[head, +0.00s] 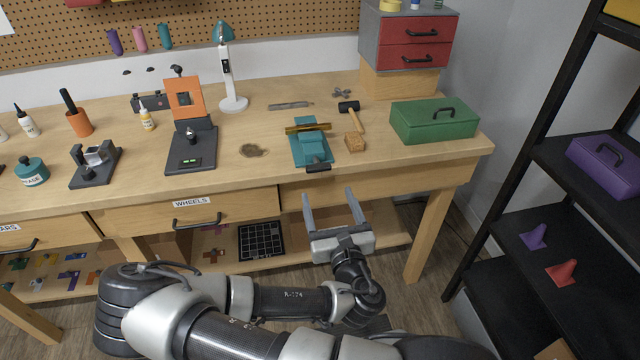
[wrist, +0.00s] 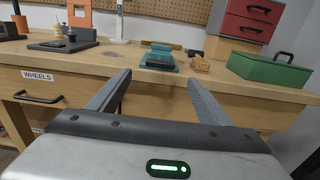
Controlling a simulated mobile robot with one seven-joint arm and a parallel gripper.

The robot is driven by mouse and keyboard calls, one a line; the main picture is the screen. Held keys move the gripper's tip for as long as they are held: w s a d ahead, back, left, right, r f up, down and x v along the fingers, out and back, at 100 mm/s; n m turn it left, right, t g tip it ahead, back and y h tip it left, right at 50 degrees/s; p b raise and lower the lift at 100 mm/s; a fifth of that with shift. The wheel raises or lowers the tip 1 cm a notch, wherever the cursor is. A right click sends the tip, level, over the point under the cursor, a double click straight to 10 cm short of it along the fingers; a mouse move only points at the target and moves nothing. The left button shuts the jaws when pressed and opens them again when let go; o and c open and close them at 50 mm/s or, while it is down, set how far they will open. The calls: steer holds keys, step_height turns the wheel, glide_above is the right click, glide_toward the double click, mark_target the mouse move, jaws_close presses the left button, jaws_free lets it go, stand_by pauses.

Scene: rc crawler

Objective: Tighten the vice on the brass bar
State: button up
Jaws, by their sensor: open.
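The teal vice (head: 312,150) sits on the workbench near its front edge, with a dark handle (head: 318,168) at its front. The brass bar (head: 307,127) lies across the vice's far end, at the jaws; I cannot tell how tightly it is held. In the wrist view the vice (wrist: 158,56) is ahead, with the bar (wrist: 172,45) behind it. My gripper (head: 332,198) is open and empty, in front of the bench and below its top, apart from the vice. Its two fingers also show in the wrist view (wrist: 155,92), spread wide.
A wooden block (head: 355,142) and a hammer (head: 352,115) lie right of the vice. A green toolbox (head: 433,120) stands farther right. A device with an orange panel (head: 187,98) stands left. The bench front with the WHEELS drawer (head: 190,212) is close to my gripper.

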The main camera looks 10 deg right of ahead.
mark_target(319, 170)
steer(key=w+b, duration=0.4)
steer(key=w, duration=0.5)
steer(key=shift+d, duration=0.1)
steer(key=shift+w, duration=0.65)
steer(key=c, duration=1)
steer(key=shift+c, duration=0.2)
